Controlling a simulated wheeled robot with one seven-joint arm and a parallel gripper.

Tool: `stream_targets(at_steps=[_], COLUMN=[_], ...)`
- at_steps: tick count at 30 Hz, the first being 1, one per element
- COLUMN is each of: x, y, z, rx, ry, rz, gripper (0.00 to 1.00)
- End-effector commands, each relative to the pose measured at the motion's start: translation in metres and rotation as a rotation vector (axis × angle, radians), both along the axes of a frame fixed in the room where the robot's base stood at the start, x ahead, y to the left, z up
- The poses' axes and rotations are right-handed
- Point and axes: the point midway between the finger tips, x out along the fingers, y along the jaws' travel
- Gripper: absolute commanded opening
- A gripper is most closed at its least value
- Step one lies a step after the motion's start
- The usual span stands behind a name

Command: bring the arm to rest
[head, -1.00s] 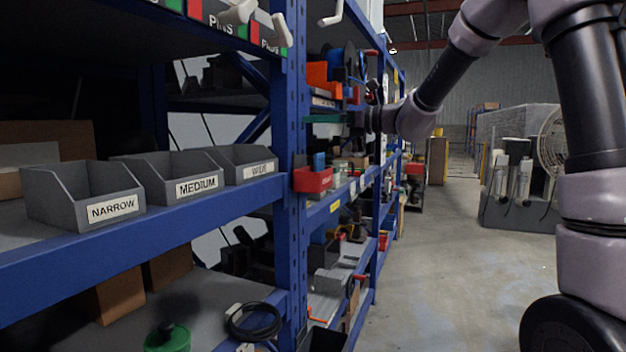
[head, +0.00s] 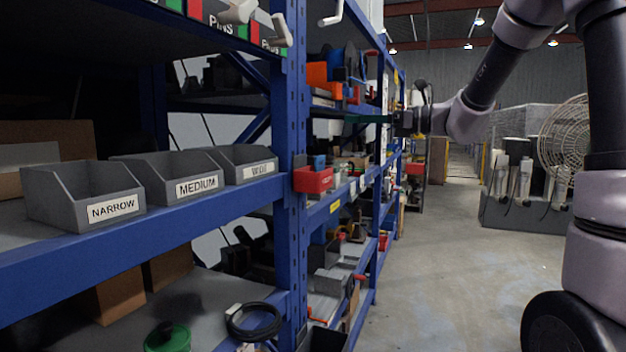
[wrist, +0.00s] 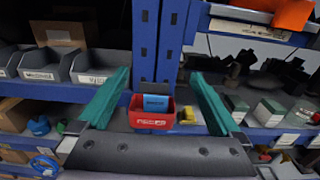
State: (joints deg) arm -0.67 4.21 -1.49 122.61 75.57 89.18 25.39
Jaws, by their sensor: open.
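My arm reaches in from the right of the head view, its wrist pointing left toward the shelving. My gripper (head: 350,119) has green fingers and is held in the air in front of the blue rack. In the wrist view my gripper (wrist: 160,75) shows its two green fingers spread wide apart, with nothing held between them. Beyond the gap stands a red bin (wrist: 150,118) with a blue item in it, apart from the fingers. The same red bin shows in the head view (head: 313,180), below and left of the fingers.
The blue rack upright (head: 290,150) stands left of the gripper. Grey bins labelled NARROW (head: 85,200), MEDIUM (head: 180,182) and WIDE (head: 250,166) line the left shelf. The aisle floor (head: 450,260) is clear. A caged fan (head: 565,140) stands at the right.

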Motion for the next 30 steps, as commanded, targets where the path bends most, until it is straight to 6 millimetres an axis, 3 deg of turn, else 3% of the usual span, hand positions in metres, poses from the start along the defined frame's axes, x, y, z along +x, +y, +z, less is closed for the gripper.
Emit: stream_targets(at_steps=[5,8,11,14,18,21,27,30], x=[-0.001,-0.011,-0.043,-0.089,-0.151,-0.184,-0.221,-0.229], y=[0.0,0.001,0.001,-0.006,-0.037,-0.07,-0.135,-0.155], z=[0.0,-0.001,-0.008,-0.024,-0.056,-0.076,-0.094,-0.095], rx=[-0.002,-0.048,-0.19,-0.425,-0.811,-1.083,-1.539,-1.679], ry=[-0.002,-0.03,-0.118,-0.268,-0.532,-0.723,-1.033,-1.124], rz=[0.001,0.015,0.06,0.134,0.257,0.349,0.52,0.579], gripper=[1.0,1.0,1.0,1.0,1.0,1.0,1.0,1.0])
